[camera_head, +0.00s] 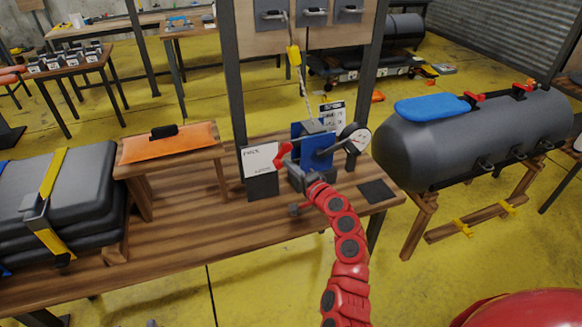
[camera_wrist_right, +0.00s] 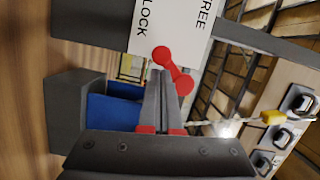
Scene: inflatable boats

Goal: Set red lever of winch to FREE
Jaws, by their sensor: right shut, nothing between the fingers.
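The winch (camera_head: 318,148) has a blue body and stands on the wooden bench. Its red lever (camera_head: 283,153) is on the left side, beside a white label card (camera_head: 260,158). In the right wrist view the red lever (camera_wrist_right: 173,70) shows a rounded end in front of the card (camera_wrist_right: 172,28), which reads LOCK and FREE. I cannot tell which word it is set to. My right gripper (camera_wrist_right: 160,73) is shut and empty, with its fingertips close to the lever; contact is unclear. In the head view the gripper (camera_head: 297,172) is just below the lever. My left gripper is not in view.
A round white gauge (camera_head: 354,138) stands right of the winch. A rope with a yellow fitting (camera_head: 293,55) hangs above it. An orange-topped stand (camera_head: 168,144) and strapped grey bundle (camera_head: 70,190) are left. A grey inflatable tube (camera_head: 480,135) lies right. The bench front (camera_head: 200,255) is clear.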

